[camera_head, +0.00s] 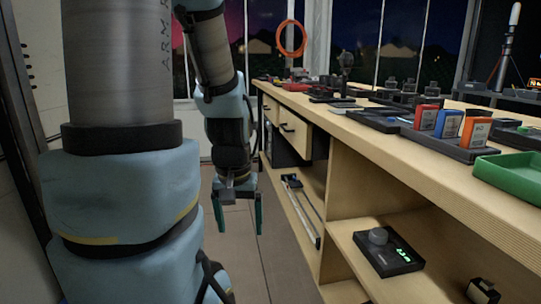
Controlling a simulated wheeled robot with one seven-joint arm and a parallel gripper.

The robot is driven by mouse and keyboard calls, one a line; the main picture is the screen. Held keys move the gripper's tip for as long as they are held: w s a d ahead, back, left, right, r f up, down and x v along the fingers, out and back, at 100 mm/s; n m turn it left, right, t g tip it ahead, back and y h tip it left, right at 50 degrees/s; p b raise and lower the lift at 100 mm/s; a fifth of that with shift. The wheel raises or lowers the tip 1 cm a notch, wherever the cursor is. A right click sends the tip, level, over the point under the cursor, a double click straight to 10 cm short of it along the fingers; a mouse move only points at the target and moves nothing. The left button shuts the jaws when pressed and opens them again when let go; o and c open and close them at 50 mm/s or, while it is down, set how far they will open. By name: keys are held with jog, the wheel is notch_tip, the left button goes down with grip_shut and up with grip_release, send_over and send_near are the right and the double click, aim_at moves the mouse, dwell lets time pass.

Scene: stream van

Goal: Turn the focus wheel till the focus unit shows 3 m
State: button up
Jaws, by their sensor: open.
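The focus unit (388,254) is a dark flat box on the shelf below the bench top, at the lower right of the view. A round grey focus wheel (378,236) stands on its upper left part. A small green display (400,255) glows beside the wheel; its reading is too small to make out. My gripper (238,225) hangs down over the floor, left of the bench. It is open and empty, with green fingers apart, well clear of the focus unit.
The wooden bench top (430,165) runs along the right above the shelf (345,240). A green tray (512,175) and coloured boxes, one of them blue (449,124), stand on it. A small dark object (484,291) sits right of the focus unit. Drawers (293,128) are further back.

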notch_tip(320, 180, up, 24)
jog(key=p, duration=2.2)
